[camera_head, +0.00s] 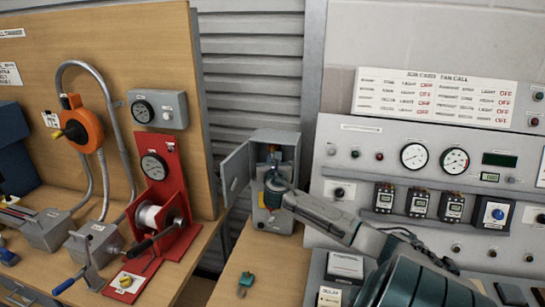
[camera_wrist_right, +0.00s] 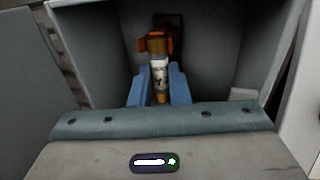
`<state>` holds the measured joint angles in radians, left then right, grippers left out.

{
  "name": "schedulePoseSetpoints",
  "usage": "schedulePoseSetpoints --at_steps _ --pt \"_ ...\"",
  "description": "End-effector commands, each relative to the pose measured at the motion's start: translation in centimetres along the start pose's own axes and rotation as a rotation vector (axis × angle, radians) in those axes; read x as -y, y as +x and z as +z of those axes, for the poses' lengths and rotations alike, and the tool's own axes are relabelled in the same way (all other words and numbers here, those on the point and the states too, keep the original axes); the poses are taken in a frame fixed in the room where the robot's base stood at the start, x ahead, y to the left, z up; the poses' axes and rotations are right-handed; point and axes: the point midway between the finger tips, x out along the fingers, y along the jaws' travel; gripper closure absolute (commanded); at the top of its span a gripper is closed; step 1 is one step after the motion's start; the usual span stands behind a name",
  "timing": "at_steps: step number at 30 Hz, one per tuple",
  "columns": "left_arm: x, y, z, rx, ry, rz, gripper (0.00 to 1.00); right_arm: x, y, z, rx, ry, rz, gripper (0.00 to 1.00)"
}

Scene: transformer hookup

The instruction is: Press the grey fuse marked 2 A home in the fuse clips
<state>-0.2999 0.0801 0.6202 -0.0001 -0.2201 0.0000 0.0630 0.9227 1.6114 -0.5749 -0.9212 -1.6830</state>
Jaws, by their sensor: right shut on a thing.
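In the right wrist view, a pale fuse (camera_wrist_right: 160,73) with dark marks on its body and brass-coloured ends stands between the two blue fingers of my right gripper (camera_wrist_right: 159,90). The gripper is shut on it. The marks are too blurred to read. The fuse's far end is at an orange-brown fuse clip (camera_wrist_right: 155,43) inside a grey box; whether it is fully seated I cannot tell. In the head view, my right gripper (camera_head: 272,178) reaches into the open grey box (camera_head: 287,141), and hides the fuse. My left gripper is not in view.
The box door (camera_head: 236,172) stands open to the left. The box walls are close around the gripper. A control panel (camera_head: 400,195) with dials stands to the right. A red winch stand (camera_head: 160,200) is on the left bench. A small teal item (camera_head: 245,280) lies on the bench in front.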

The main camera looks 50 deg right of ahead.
Motion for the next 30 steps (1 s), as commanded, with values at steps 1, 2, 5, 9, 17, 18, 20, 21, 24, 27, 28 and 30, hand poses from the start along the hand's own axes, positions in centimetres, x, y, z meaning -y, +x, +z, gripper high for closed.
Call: schedulePoseSetpoints --at_steps 1,2,5,9,17,18,20,21,24,27,28,30 --pt "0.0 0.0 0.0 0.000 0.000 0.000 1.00 0.0 0.1 0.1 0.002 0.000 -0.001 1.00" --pt "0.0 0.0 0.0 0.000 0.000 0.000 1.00 0.0 0.1 0.2 0.003 0.000 -0.001 1.00" --pt "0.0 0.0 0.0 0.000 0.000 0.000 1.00 0.0 0.1 0.2 0.003 0.000 0.000 0.74" --pt "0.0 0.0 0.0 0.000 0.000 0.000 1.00 0.0 0.1 0.1 0.002 0.000 0.000 0.59" --pt "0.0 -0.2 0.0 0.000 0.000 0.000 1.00 -0.1 -0.1 0.1 0.001 0.000 0.001 0.59" --pt "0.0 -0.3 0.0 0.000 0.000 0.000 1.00 -0.1 -0.3 0.2 0.000 0.000 0.001 0.59" --pt "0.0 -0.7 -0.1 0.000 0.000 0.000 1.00 -0.3 -0.7 0.2 0.000 -0.001 0.002 0.59" --pt "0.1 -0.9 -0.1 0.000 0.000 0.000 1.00 -0.3 -1.0 0.2 0.000 -0.002 0.002 0.59" --pt "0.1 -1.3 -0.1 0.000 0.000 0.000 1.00 -0.6 -1.8 0.2 0.000 -0.001 0.001 0.59" --pt "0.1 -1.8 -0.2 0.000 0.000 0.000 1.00 -0.8 -2.6 0.2 -0.001 0.000 0.002 0.59" --pt "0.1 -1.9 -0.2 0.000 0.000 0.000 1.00 -0.9 -2.8 0.2 -0.001 -0.001 0.001 0.59" --pt "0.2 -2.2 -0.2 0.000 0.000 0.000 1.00 -1.0 -3.4 0.2 0.000 -0.001 0.001 0.59"
